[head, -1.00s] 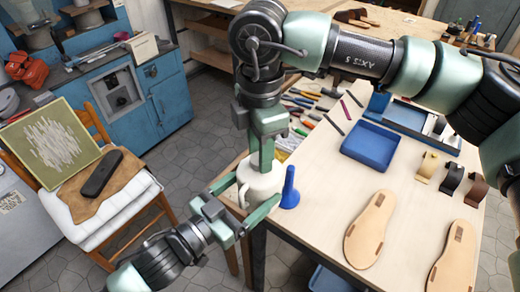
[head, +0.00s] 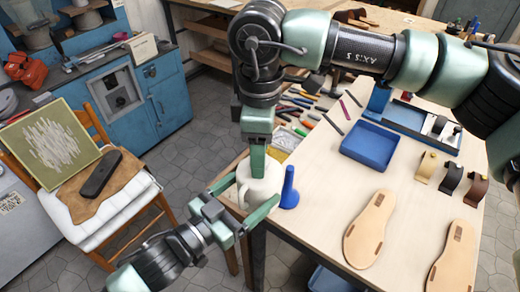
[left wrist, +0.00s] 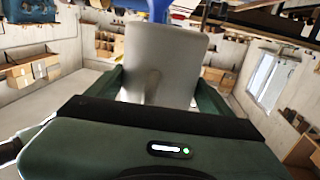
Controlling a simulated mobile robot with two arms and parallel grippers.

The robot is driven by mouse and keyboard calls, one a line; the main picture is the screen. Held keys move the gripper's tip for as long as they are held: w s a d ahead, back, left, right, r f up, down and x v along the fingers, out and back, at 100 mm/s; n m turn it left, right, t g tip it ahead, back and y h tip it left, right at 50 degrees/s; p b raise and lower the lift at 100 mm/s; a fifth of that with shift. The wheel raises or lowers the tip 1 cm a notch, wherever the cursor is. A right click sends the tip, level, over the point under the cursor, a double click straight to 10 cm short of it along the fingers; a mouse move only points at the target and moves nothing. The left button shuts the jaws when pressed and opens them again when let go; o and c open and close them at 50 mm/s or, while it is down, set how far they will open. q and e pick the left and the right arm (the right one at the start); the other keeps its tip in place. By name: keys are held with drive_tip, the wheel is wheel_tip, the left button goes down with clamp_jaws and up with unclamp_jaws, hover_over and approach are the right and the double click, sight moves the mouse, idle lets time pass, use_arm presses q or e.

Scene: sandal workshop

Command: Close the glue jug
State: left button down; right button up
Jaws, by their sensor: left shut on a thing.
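The glue jug (head: 262,190) is a cream-white vessel at the left corner of the worktable. My left gripper (head: 247,206) is shut on it, one finger on each side. In the left wrist view the jug (left wrist: 163,62) stands between the fingers, its handle towards the camera. My right gripper (head: 257,160) points straight down at the jug's top from above. Its fingers overlap edge-on, so their opening and anything between them are hidden. A blue cone-shaped piece with a narrow stem (head: 289,190) shows just right of the jug. The jug's mouth is mostly hidden.
Tan sandal soles (head: 369,229), a blue tray (head: 370,146) and strap pieces (head: 427,168) lie on the worktable (head: 320,205). Several tools (head: 301,108) lie behind the jug. A chair with a white cushion (head: 105,215) stands at the left.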

drive_tip(key=shift+s+r, duration=0.1)
drive_tip(key=shift+r, duration=2.15)
drive_tip(key=shift+c, duration=0.5)
